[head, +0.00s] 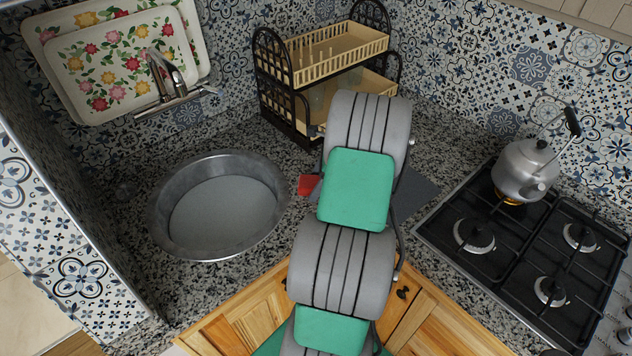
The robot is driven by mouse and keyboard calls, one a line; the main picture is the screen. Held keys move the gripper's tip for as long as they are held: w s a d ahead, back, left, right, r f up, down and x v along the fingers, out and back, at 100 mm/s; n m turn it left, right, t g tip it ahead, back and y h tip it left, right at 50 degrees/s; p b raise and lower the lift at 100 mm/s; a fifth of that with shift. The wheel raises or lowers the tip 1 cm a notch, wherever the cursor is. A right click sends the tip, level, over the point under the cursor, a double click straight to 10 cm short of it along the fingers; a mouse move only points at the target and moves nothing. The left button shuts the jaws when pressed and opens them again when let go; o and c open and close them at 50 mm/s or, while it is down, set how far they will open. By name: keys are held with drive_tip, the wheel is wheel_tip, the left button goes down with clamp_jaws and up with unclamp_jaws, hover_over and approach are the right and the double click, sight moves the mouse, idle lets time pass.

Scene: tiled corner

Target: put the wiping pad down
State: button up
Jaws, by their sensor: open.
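My arm of grey and green links reaches over the counter in the middle of the head view. It hides the place where my gripper would be, and I cannot make out its fingers. A small red piece (308,185) shows at the left edge of the arm, between it and the basin. I cannot tell whether it is part of the wiping pad. A flat dark grey sheet (418,192) lies on the counter right of the arm, partly hidden by it. I cannot clearly identify the wiping pad.
A round metal basin (166,238) is set in the speckled counter at left, under a tap (170,85). A two-tier dish rack (268,75) stands behind the arm. At right is a gas hob (448,205) with a kettle (526,168), a flame beneath it. Floral trays (80,52) lean behind the tap.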

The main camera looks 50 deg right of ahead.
drive_tip(key=v, duration=1.2)
drive_tip(key=w+a+r+n, duration=0.2)
drive_tip(key=w+a+n, duration=0.15)
drive_tip(key=a, duration=0.35)
drive_tip(key=w+a+r+n+h, duration=0.1)
drive_tip(key=w+a+r+n, duration=0.1)
drive_tip(key=a+r+n, duration=0.3)
drive_tip(key=w+a+n, duration=0.2)
drive_tip(key=a+n, duration=0.1)
drive_tip(key=a, duration=0.5)
drive_tip(key=s+a+n+h, duration=0.1)
drive_tip(key=s+a+n, duration=0.3)
drive_tip(key=a+n, duration=0.4)
drive_tip(key=s+a+n, duration=0.5)
drive_tip(key=a+n, duration=0.3)
drive_tip(key=a, duration=0.2)
drive_tip(key=shift+n+t+h, duration=0.35)
drive_tip(key=shift+t+h, duration=0.05)
drive_tip(key=shift+o, duration=0.5)
drive_tip(key=shift+a+f, duration=0.15)
